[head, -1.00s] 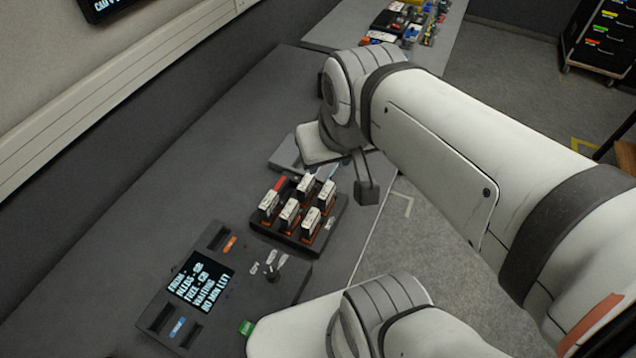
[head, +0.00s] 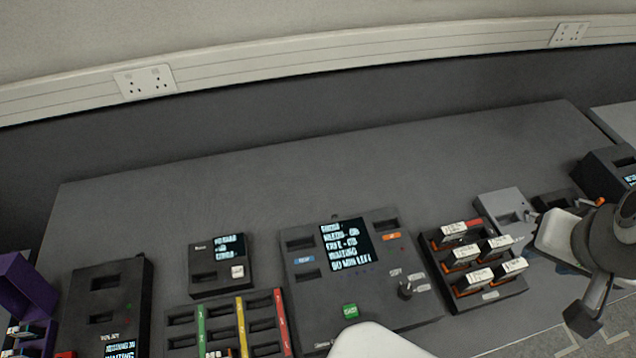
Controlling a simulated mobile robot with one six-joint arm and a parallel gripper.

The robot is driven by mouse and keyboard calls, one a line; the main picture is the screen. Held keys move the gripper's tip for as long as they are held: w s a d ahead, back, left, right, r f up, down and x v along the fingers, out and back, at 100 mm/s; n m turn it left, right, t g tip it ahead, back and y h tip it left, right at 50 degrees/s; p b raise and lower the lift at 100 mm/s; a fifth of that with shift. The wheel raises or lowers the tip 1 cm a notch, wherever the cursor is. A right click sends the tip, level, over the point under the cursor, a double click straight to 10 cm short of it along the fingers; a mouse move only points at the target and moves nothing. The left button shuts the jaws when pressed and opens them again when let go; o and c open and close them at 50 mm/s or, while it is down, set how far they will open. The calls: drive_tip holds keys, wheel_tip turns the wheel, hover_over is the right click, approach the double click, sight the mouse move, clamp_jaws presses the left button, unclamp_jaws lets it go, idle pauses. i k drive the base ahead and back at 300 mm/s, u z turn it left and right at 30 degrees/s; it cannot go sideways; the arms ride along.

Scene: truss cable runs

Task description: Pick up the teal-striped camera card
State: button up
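I cannot pick out a card with a teal stripe. Several upright cards (head: 462,257) with white labels and orange lower edges stand in a black tray (head: 489,296) at right of centre. My gripper (head: 560,270) is at the right edge, just right of the tray and apart from its cards. One dark finger pad hangs low toward the front. The other finger is not clear, so its opening and any grip do not show. A faint bluish sliver beside the gripper is too small to name.
A console (head: 398,290) with a screen, knob and green button stands left of the tray. Further left are a small screened box (head: 205,268), a colour-striped slot rack (head: 182,325), a black reader (head: 88,295) and a purple bin (head: 22,285). A grey device (head: 497,208) sits behind the tray. The bench's rear is clear.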

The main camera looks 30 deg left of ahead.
sight(26, 333)
drive_tip(key=u, duration=0.8)
drive_tip(key=k, duration=0.1)
drive_tip(key=u, duration=2.95)
drive_tip(key=k, duration=0.95)
drive_tip(key=z, duration=0.15)
drive_tip(key=i, duration=0.95)
drive_tip(key=u, duration=0.1)
